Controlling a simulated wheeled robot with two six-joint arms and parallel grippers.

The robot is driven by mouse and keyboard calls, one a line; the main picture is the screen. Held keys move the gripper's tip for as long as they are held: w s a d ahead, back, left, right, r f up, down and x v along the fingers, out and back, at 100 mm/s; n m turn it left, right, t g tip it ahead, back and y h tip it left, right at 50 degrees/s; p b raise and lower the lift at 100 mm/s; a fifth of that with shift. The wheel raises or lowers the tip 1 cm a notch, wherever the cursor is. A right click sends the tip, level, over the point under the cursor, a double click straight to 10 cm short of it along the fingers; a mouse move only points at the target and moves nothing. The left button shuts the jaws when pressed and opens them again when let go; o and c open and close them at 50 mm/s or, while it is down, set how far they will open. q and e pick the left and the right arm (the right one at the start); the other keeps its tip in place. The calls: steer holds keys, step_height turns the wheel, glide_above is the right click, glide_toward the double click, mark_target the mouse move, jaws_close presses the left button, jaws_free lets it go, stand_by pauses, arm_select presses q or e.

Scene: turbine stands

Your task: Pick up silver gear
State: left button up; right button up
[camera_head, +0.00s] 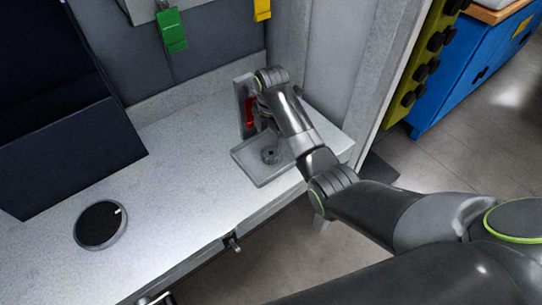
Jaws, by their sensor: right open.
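A small round grey gear-like part (270,154), which looks like the silver gear, sits on a flat grey tray-like base (262,178) near the right end of the white worktop. My right arm reaches in from the right, bends over the base and points down. My right gripper (264,122) is open, above and just behind the gear, seen small and partly hidden by my own arm. I see no contact between it and the gear. My left gripper is not in view.
A grey upright with a red part (249,110) stands behind the base, close to my right gripper. A black disc (100,224) lies in the worktop at left. Dark panels (85,160) stand at the left. The worktop between (185,185) is clear.

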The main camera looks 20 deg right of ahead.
mark_target(271, 153)
steer(key=shift+f+p, duration=0.7)
steer(key=shift+f, duration=2.65)
steer(key=shift+r, duration=0.1)
steer(key=c, duration=1.5)
steer(key=shift+r+b, duration=0.75)
steer(key=shift+r, duration=4.25)
